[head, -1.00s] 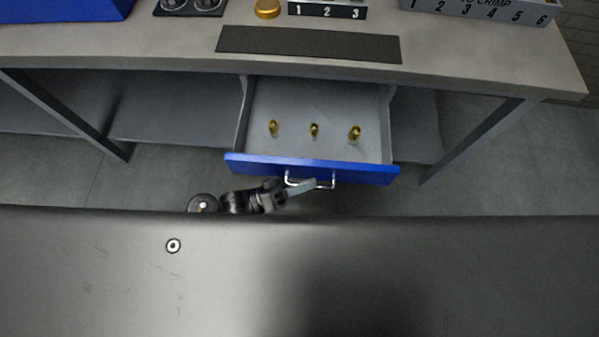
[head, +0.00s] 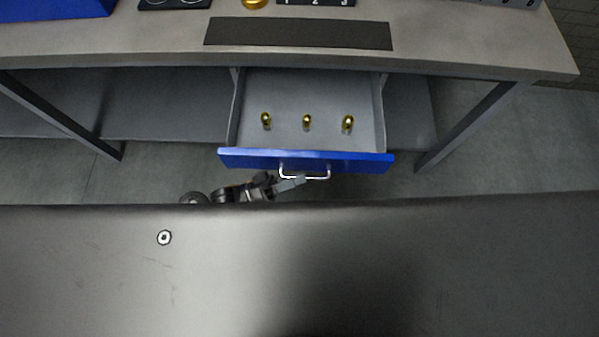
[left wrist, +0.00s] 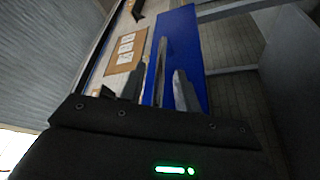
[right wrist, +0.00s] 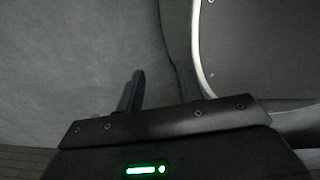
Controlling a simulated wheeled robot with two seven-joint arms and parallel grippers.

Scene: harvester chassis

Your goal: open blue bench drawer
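The blue bench drawer (head: 240,159) is pulled out from under the bench, its grey inside showing. Its silver bar handle (head: 318,177) is on the blue front. My left gripper (head: 291,183) is at the handle's left part, below it in the head view. In the left wrist view my left gripper (left wrist: 157,86) has its fingers apart, with the thin handle bar (left wrist: 160,62) between them and gaps on both sides. The blue front (left wrist: 184,45) is behind. My right gripper (right wrist: 159,86) is open and empty, low over the floor, and out of the head view.
Several brass-coloured pieces (head: 307,123) stand in the drawer. The grey bench top (head: 130,45) carries a dark mat (head: 300,33) and a blue box (head: 50,10). Bench legs (head: 465,125) stand either side. My own dark body fills the lower head view.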

